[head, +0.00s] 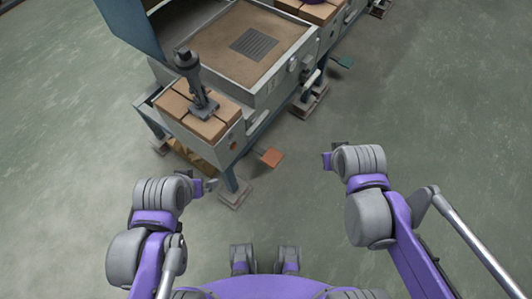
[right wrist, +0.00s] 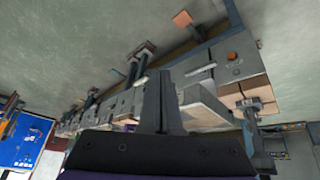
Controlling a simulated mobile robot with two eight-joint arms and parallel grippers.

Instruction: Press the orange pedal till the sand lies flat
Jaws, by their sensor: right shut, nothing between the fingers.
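The orange pedal (head: 270,157) sits low near the floor, beside the front leg of the grey machine; it also shows at the top of the right wrist view (right wrist: 182,18). The brown sand (head: 218,38) fills the machine's box, with a grey slotted plate (head: 254,43) in its middle. I cannot tell how even the sand is. My left gripper (head: 210,186) is to the left of the pedal, by the machine's front leg; its jaws are too small to read. My right gripper (head: 327,161) is right of the pedal, apart from it, and shut and empty in the right wrist view (right wrist: 160,100).
A dark handled tool (head: 190,75) stands on tan blocks (head: 213,128) at the machine's near end. A blue-grey lid (head: 133,22) is raised at the left. A green pedal (head: 341,61) is farther back. The floor at right is clear.

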